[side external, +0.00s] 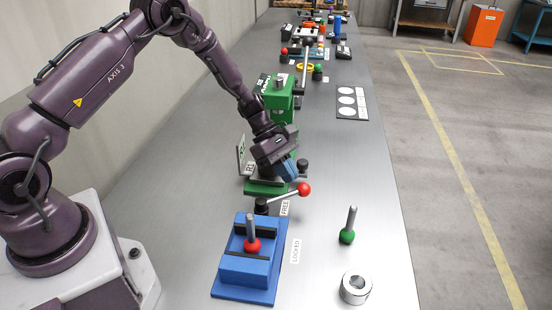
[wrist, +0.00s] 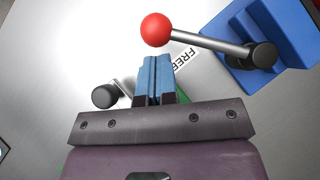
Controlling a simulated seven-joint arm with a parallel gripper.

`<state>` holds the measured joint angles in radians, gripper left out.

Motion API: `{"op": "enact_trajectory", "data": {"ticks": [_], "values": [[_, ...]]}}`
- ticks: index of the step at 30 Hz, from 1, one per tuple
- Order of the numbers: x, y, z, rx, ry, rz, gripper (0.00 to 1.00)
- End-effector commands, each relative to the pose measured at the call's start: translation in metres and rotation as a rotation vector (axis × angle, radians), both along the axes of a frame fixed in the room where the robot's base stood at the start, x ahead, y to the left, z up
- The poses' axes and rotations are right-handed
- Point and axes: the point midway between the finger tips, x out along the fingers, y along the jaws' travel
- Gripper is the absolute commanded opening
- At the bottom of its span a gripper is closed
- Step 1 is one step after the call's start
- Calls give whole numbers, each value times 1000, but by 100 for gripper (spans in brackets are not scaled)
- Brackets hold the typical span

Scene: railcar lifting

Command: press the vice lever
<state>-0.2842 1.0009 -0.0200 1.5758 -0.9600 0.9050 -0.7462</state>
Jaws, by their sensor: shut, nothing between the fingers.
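The vice lever (side external: 284,195) is a metal rod with a red ball on its free end and a black pivot, beside the blue vice (side external: 247,272). In the wrist view the lever's red ball (wrist: 157,29) is just ahead of my fingertips, and its rod runs right to the black pivot (wrist: 262,54). The lever's ball end lies near the "FREE" label (side external: 285,208); a "LOCKED" label (side external: 295,251) is nearer the camera. My gripper (side external: 290,171) is shut and empty, with blue fingers angled down, just behind the red ball. It also shows in the wrist view (wrist: 157,62). I see no clear contact.
A pin with a red ball (side external: 252,245) stands in the blue vice. A green machine (side external: 277,98) with a black knob (side external: 302,165) is by my gripper. A green-ball pin (side external: 347,237) and a metal ring (side external: 355,288) stand at right. Mid-right bench is mostly clear.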

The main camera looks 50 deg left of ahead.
Motion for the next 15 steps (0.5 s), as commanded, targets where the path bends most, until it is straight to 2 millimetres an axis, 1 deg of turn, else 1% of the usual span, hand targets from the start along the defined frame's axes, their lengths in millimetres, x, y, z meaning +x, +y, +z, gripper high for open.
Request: {"op": "enact_trajectory", "data": {"ticks": [1,4,15], "values": [[0,-4,-1,-1,1,-1,0],[1,-8,-2,-1,1,0,0],[2,-9,-2,-1,1,0,0]]}}
